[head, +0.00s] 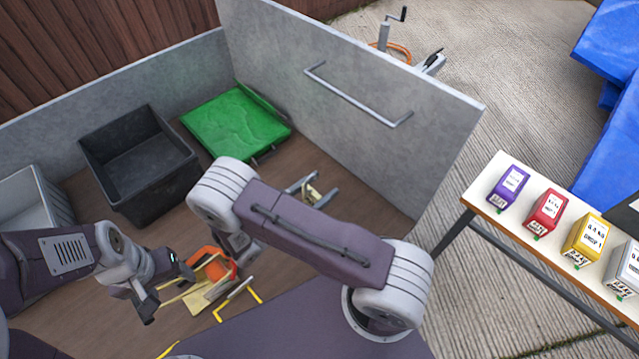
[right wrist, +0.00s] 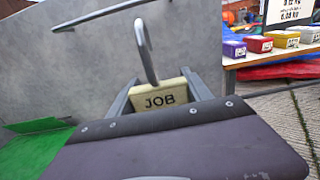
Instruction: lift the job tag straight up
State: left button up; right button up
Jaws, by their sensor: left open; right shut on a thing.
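The job tag (right wrist: 162,99) is a cream block lettered JOB, with a curved metal hook (right wrist: 147,50) rising from it in the right wrist view. My right gripper (right wrist: 160,98) is shut on the tag, one grey finger on each side. In the head view the tag (head: 312,194) shows small between the fingertips of my right gripper (head: 313,191), over the brown floor near the grey panel. The hook's tip is hard to make out. My left gripper (head: 168,289) is open at the lower left, close to an orange and yellow object (head: 214,268).
A grey panel (head: 350,70) with a metal rail (head: 357,94) stands behind the tag. A black bin (head: 140,165) and a green tray (head: 238,122) are at the back left. A white table (head: 482,186) with several coloured boxes stands to the right.

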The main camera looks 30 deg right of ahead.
jog(key=shift+d, duration=0.1)
notch_tip(320, 180, up, 10)
jog(key=p, duration=0.9)
jog(key=shift+r+p, duration=0.25)
jog(key=shift+p, duration=0.15)
jog(key=v, duration=0.8)
jog(key=shift+b, duration=0.35)
